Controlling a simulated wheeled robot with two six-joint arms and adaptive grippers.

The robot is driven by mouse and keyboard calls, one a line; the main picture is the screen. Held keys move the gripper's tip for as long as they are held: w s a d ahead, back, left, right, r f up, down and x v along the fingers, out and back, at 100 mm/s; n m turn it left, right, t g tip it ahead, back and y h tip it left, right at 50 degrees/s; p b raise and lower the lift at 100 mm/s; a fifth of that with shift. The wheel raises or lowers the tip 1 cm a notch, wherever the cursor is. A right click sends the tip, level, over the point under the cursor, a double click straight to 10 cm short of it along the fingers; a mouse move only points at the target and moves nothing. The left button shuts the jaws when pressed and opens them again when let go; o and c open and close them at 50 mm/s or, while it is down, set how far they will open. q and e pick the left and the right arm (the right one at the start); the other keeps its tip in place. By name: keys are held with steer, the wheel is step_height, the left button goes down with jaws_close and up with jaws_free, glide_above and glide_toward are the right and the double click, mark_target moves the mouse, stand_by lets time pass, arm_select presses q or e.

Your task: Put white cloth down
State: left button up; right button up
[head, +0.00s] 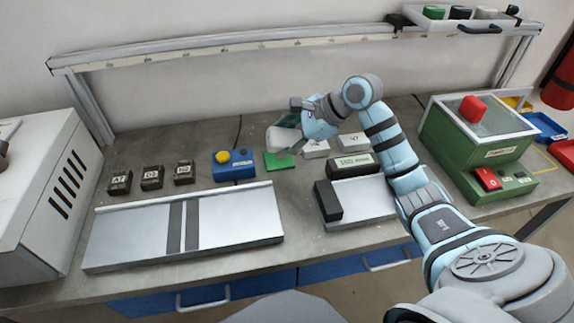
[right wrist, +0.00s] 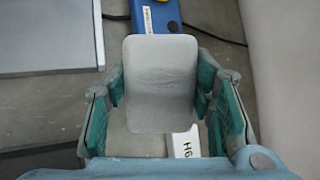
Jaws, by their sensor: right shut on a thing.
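The white cloth (head: 282,139) shows at the gripper's tips, near the back of the grey bench. In the right wrist view it is a pale, flat piece with rounded corners (right wrist: 160,82), between the fingers. My right gripper (head: 297,130) is shut on the white cloth. Its teal-padded fingers (right wrist: 162,105) stand at either side of it in the right wrist view. I cannot tell how far the cloth is above the bench. My left gripper is not in view.
A green piece (head: 278,160) lies just in front of the white cloth. A blue box with a yellow button (head: 234,165) is to its left. White labelled blocks (head: 352,142) stand to the right. A metal plate (head: 185,228) lies in front; a green machine (head: 482,140) stands right.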

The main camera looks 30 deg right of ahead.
mark_target(301, 153)
step_height(301, 153, down, 8)
steer(key=shift+w+f+b, duration=0.15)
steer(key=shift+f+b, duration=0.1)
steer(key=shift+b, duration=0.05)
steer(key=o, duration=1.6)
steer(key=shift+c, duration=0.2)
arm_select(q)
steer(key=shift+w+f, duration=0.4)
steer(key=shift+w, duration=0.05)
arm_select(e)
steer(key=shift+r, duration=0.1)
